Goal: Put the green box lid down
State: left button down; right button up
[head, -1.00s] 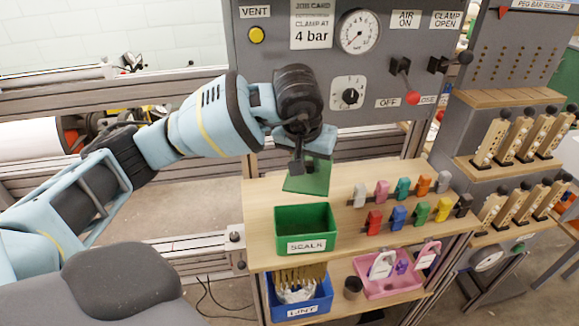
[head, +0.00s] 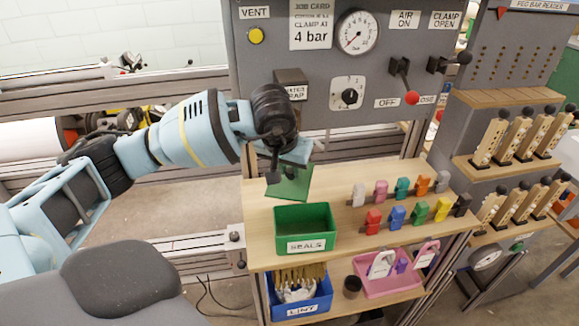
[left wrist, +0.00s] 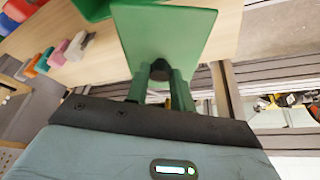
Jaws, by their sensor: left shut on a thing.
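The green box lid (head: 291,184) is a flat green plate above the wooden shelf, behind the open box. My left gripper (head: 273,175) is shut on the lid and holds it tilted. Whether the lid touches the shelf is hard to tell. The green box (head: 305,229), labelled SEALS, stands open on the shelf in front of the lid. My right gripper is in neither view now.
Several coloured clips (head: 397,215) stand in rows on the right of the wooden shelf (head: 345,238). A blue LINT bin (head: 300,305) and a pink tray (head: 390,287) are on the lower shelf. The grey panel (head: 330,100) with gauge and levers rises behind. Bare shelf lies left of the lid.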

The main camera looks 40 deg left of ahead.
pick_arm(q)
jog(key=shift+f, duration=0.4)
jog(key=shift+f+b, duration=0.2)
jog(key=shift+b, duration=0.1)
jog(key=c, duration=1.2)
grip_release()
jog(key=shift+r, duration=0.15)
